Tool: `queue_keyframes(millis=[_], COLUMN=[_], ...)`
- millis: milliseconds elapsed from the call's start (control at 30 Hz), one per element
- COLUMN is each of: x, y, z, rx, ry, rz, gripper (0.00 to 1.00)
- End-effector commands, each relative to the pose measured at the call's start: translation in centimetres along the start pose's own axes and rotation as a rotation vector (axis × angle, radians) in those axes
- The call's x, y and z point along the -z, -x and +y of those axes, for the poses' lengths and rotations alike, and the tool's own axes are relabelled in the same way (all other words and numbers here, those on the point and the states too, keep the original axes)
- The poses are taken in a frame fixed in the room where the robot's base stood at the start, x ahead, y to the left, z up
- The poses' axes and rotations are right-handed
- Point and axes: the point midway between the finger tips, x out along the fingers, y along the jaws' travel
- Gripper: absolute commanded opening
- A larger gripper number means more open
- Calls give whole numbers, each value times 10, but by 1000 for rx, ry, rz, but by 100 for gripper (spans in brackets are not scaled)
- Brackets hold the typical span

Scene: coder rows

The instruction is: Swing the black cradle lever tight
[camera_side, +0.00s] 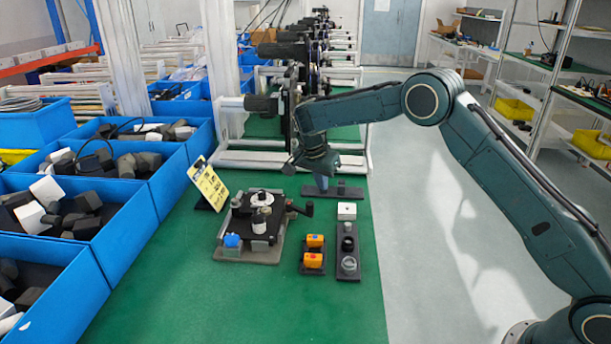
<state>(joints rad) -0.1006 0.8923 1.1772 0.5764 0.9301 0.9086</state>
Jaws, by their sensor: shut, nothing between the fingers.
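A dark fixture (232,222) sits on a grey base plate (270,257) on the green table. It carries white round parts and a blue block (232,240). A black lever (298,209) with a dark knob reaches out from its right side; I take this to be the cradle lever. My gripper (322,186) points down behind and slightly right of the knob, apart from it. It is shut and empty. The fingertips are small here, and their height above the table cannot be told.
A yellow card (208,183) leans behind the fixture on the left. To the right stand a holder with two orange blocks (314,249) and a dark strip (347,260) with several parts. Blue bins (125,240) line the left. The front table is clear.

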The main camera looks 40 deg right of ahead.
Motion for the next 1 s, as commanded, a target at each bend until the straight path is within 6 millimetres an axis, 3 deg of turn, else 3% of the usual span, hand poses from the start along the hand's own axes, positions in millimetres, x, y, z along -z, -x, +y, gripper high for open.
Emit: queue_keyframes(millis=[200,400,833,1000], x=[0,0,1,6], y=[38,58,69,84], z=[-2,-3,-1,8], rx=[4,2,5,21], ry=[-1,0,7,45], rz=[1,1,0,-4], gripper=[0,0,0,0])
